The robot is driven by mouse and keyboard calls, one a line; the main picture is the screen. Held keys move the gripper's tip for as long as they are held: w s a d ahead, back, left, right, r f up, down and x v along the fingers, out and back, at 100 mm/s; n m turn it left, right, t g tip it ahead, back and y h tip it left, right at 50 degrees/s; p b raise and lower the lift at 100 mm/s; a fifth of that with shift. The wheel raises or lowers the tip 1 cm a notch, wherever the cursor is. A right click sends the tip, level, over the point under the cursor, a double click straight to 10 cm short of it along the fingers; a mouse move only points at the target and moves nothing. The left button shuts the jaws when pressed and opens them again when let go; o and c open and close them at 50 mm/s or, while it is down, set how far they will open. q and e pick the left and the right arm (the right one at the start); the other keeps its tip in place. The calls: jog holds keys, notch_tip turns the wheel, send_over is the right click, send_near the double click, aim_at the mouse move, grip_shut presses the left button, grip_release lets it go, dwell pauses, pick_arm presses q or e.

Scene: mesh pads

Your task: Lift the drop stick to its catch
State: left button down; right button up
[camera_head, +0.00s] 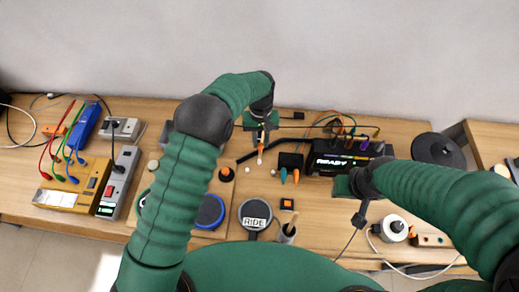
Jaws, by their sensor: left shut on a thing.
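My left gripper (262,123) is at the back middle of the table, below the wrist of my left arm. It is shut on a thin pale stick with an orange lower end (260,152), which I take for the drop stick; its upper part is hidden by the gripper. A thin dark horizontal bar (310,127) runs right from beside the gripper; I cannot tell whether the stick touches it. A black box with a lit READY display (345,162) stands to the right. My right gripper (359,217) is dark, small and partly hidden by my arm; its jaws are unclear.
Round pads, one blue (210,211) and one marked RIDE (256,215), lie in front. A small cup (287,233) stands near the front edge. A yellow cabled unit (72,182) and power strip (119,182) are left. A white spool (395,228) and cables lie right.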

pick_arm(q)
jog(key=shift+w+a+r, duration=0.2)
jog(key=shift+w+r, duration=0.5)
jog(key=shift+w, duration=0.25)
jog(key=shift+d, duration=0.2)
jog(key=c, duration=1.6)
grip_release()
jog(key=shift+d, duration=0.15)
jog(key=shift+o, duration=1)
jog(key=shift+d+f, duration=0.1)
jog(key=shift+o, duration=0.7)
jog(key=shift+w+f, duration=0.2)
jog(key=shift+w, duration=0.1)
jog(key=shift+s+a+r, duration=0.1)
jog(key=shift+a, duration=0.1)
jog(key=shift+r, duration=0.25)
notch_tip(320, 180, up, 16)
jog(key=w+b, duration=0.1)
jog(key=w, duration=0.1)
jog(key=shift+w+b, duration=0.15)
jog(key=shift+b, duration=0.15)
pick_arm(e)
jog(key=shift+d+x, duration=0.2)
jog(key=shift+x, duration=0.8)
